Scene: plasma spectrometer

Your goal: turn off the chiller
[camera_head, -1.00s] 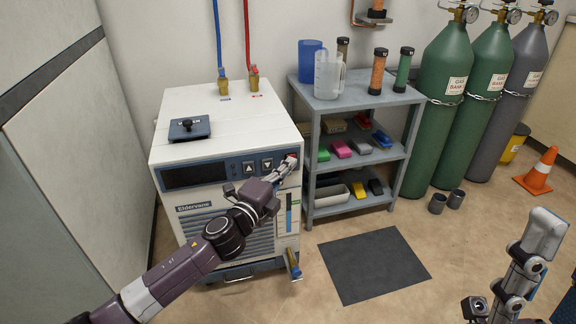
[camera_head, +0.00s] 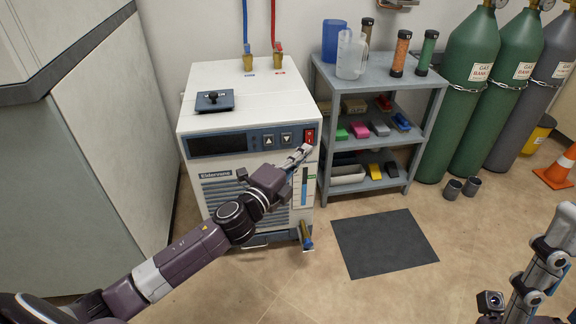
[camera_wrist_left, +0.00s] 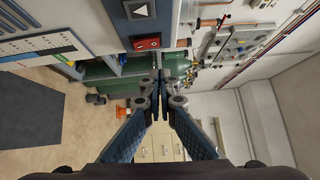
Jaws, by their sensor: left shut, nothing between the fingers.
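The chiller (camera_head: 255,95) is a white box with a blue-grey front panel, a dark display (camera_head: 217,145) and two arrow buttons. Its red rocker switch (camera_head: 310,136) is at the panel's right end, uncovered, and it also shows in the left wrist view (camera_wrist_left: 147,42). I cannot tell which side of the rocker is pressed in. My left gripper (camera_head: 305,149) is shut and empty, just below the switch in the head view; its fingertips (camera_wrist_left: 160,78) meet in the left wrist view, apart from the switch. My right gripper (camera_head: 562,228) is at the lower right, far from the chiller; its fingers are unclear.
A grey shelf (camera_head: 385,75) with bottles and small coloured boxes stands right of the chiller. Green gas cylinders (camera_head: 468,100) stand beyond it. A brass-ended pipe (camera_head: 306,235) sticks out at the chiller's lower front. A dark mat (camera_head: 385,243) lies on open floor.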

